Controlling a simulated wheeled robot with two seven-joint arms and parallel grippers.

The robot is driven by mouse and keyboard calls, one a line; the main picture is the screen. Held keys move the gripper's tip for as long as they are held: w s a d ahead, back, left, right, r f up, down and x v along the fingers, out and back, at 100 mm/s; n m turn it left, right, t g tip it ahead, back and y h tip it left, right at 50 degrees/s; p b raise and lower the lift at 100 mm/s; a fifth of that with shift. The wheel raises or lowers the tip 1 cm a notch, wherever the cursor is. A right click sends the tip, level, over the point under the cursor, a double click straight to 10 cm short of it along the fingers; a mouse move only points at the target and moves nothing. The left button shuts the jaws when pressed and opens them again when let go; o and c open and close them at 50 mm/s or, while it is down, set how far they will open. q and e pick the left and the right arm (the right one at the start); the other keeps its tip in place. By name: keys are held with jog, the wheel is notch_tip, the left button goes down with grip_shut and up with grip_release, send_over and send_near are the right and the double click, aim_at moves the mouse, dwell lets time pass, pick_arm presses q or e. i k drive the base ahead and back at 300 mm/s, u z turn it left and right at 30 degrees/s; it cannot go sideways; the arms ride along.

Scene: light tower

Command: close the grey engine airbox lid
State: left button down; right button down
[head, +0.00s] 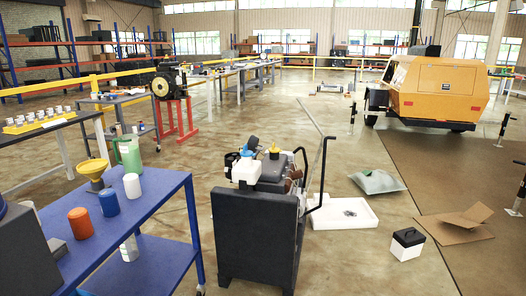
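A small engine (270,172) sits on top of a dark grey cart (255,235) in the middle of the head view. A grey box-like part (280,163) shows on the engine's top, behind a white reservoir (246,170) and near a yellow cap (274,151). It may be the airbox, but it is too small to tell its lid apart or whether the lid is raised. Neither of my grippers is in view.
A blue table (150,205) with bottles, a yellow funnel (93,173) and an orange can (80,223) stands at the left. A white tray (365,218), black-and-white box (407,243) and cardboard (455,230) lie on the right floor. A yellow light tower (435,85) stands behind.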

aim_at(256, 148)
jog(key=z, duration=0.95)
jog(key=i, duration=1.75)
jog(key=u, duration=1.35)
jog(key=i, duration=0.75)
jog(key=u, duration=0.7)
